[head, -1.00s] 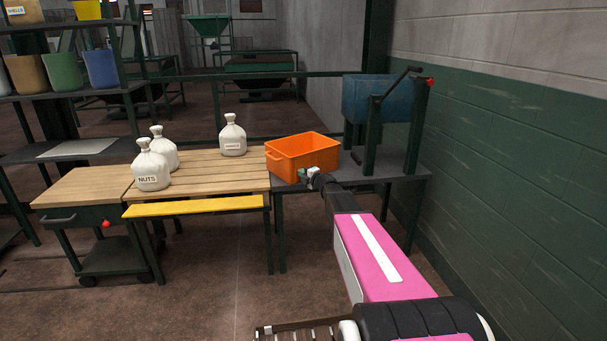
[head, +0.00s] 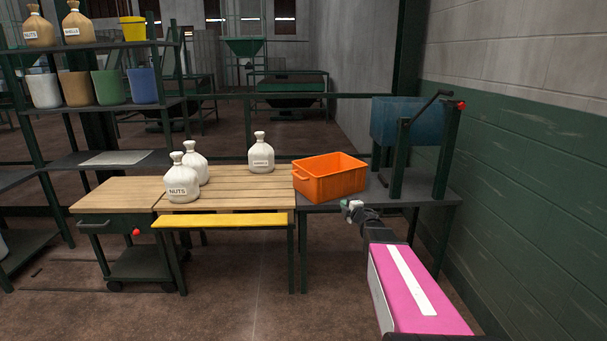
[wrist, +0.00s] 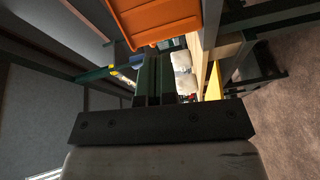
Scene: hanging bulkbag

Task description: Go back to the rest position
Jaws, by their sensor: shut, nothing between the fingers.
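My gripper (head: 352,207) is shut and empty in the head view, in front of the dark side table and a little below the orange crate (head: 331,185). It does not touch the crate. My arm reaches in from the lower right. In the wrist view the closed fingers (wrist: 153,78) point away from the camera, with the orange crate (wrist: 158,20) above them and white bags (wrist: 184,75) beyond.
The orange crate stands on a dark side table (head: 425,196), next to a blue tub (head: 405,122) with a crank. White bags (head: 182,183) stand on a slatted wooden table (head: 228,190) with a yellow front bar (head: 220,220). A green and grey wall (head: 530,170) runs along the right. Floor in front is open.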

